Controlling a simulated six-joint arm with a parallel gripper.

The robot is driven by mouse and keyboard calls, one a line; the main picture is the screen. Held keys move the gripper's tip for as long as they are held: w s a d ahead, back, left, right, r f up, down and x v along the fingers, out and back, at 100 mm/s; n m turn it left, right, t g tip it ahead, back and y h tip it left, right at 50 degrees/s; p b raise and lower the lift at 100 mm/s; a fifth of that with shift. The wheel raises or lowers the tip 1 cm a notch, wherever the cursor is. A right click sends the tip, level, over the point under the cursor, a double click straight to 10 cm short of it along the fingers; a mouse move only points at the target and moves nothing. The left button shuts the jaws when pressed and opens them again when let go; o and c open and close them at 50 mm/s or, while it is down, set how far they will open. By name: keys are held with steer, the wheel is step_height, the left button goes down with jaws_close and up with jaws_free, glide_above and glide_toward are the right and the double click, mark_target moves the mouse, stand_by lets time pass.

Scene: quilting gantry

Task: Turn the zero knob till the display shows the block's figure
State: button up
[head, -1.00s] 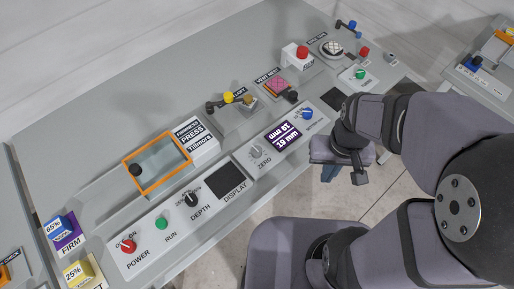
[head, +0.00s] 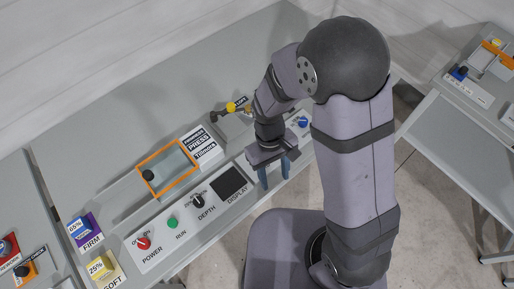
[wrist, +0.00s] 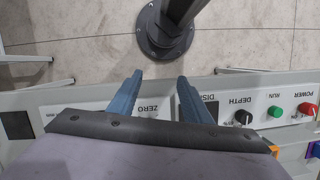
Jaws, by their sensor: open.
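My gripper (head: 274,174) is open over the front panel, just right of the DISPLAY label. Its two blue fingers point down, apart, with nothing visible between their tips; they also show in the wrist view (wrist: 160,80). The ZERO label (wrist: 148,107) shows between the fingers in the wrist view. The zero knob is hidden behind my gripper in both views. The display (head: 229,181) is a dark square with no readable figure. The purple sign reading 19 mm is hidden behind my arm.
Left of the display are the black depth knob (head: 198,201), green run button (head: 172,223) and red power knob (head: 143,243). An orange-framed press window (head: 168,167) lies behind them.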

steer(key=w+a+n, duration=0.1)
steer(key=w, duration=0.2)
steer(key=w+a+n+t, duration=0.1)
steer(key=w+a, duration=0.1)
steer(key=w, duration=0.1)
steer(key=w+a+n+t+y, duration=0.1)
steer(key=w+a, duration=0.1)
steer(key=w, duration=0.1)
steer(key=shift+w+a+r, duration=0.1)
steer(key=shift+a, duration=0.1)
steer(key=shift+w+a+n+t, duration=0.2)
steer(key=shift+w+n+t, duration=0.15)
steer(key=shift+n, duration=0.65)
steer(key=shift+f+p, duration=0.95)
steer(key=shift+f, duration=2.65)
steer(key=c, duration=1.1)
